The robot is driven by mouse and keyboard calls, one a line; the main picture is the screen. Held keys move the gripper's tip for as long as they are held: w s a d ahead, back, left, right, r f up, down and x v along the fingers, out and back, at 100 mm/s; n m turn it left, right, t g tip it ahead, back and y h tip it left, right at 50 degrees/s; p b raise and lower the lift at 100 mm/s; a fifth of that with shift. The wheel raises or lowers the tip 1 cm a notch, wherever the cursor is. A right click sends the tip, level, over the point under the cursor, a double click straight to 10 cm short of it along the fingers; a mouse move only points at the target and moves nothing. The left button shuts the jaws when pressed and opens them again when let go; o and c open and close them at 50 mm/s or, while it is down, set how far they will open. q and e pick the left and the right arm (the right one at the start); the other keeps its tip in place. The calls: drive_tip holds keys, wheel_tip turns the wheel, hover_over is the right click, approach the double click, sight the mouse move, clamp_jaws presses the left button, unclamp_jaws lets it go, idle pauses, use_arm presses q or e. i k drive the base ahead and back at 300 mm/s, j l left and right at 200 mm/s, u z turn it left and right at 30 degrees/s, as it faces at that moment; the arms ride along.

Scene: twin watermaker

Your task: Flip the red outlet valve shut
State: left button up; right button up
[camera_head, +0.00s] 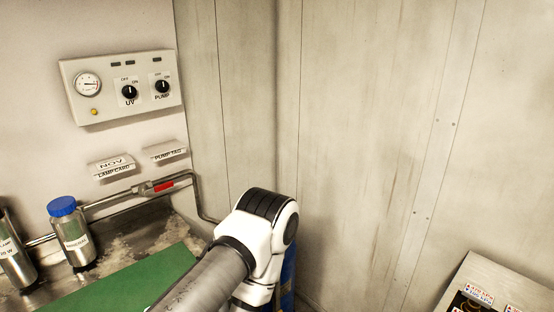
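The red outlet valve handle (163,187) is on a thin metal pipe (105,202) on the left wall, below the panel and the cards. The handle is small and looks roughly in line with the pipe, close against it. A metal valve body (142,188) sits just left of the handle. One of my arms rises from the bottom middle, with its white and black joint right of the valve and apart from it in the picture. Neither gripper's fingers show, so I cannot see whether they are open or shut.
A control panel (122,88) with a gauge and UV and PUMP knobs hangs above. Two card holders, LAMP CARD (112,168) and PUMP TAG (164,153), are below it. A blue-capped bottle (72,232) and another cylinder (14,252) stand left, near a green mat (130,285).

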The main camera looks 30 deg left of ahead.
sight(165, 185)
drive_tip(key=u, duration=1.8)
